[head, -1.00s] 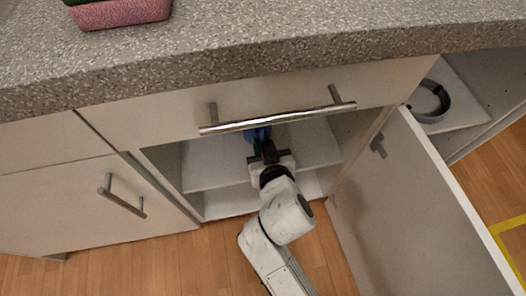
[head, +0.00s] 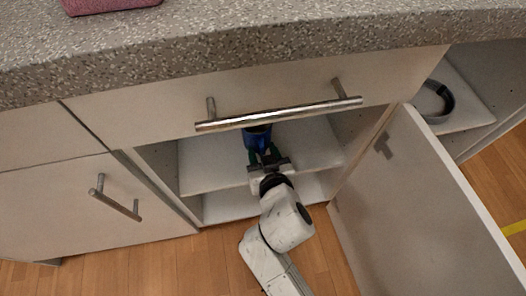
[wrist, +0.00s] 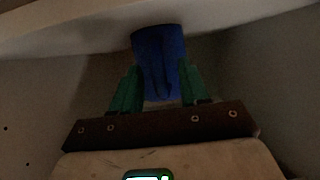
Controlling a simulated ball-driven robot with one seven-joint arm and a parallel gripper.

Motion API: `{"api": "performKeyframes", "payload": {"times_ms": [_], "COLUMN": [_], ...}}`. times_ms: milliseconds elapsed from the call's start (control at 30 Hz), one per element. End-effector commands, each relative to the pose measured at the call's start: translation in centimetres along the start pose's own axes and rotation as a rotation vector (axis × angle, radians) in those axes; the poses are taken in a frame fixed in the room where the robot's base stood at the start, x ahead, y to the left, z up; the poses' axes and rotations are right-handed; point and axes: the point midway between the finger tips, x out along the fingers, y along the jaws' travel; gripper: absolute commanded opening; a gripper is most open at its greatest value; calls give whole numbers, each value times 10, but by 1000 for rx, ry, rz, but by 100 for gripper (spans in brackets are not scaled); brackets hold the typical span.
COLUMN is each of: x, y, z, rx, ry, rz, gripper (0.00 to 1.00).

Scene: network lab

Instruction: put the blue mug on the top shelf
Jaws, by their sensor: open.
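The blue mug (head: 257,138) stands inside the open cabinet, on the upper white shelf (head: 210,165), just below the drawer handle in the head view. Its top is partly hidden by the drawer front. My gripper (head: 266,156) is in front of the mug with its green fingers open and pointing into the cabinet. In the wrist view the mug (wrist: 160,60) is ahead of my gripper (wrist: 158,90), between and beyond the fingertips. I cannot tell whether a finger touches it.
The open cabinet door (head: 425,200) stands to the right of my arm. The drawer handle (head: 280,115) is just above the opening. A grey ring-shaped thing (head: 437,103) lies on a shelf at the right. A pink container (head: 110,5) is on the counter (head: 250,45).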

Motion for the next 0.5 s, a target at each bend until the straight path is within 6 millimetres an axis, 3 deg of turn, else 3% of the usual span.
{"api": "performKeyframes", "payload": {"times_ms": [267,500], "x": [-9,-56], "y": [0,0], "z": [-3,-4], "rx": [0,1], "ry": [-2,-3], "rz": [0,0], "gripper": [44,44]}}
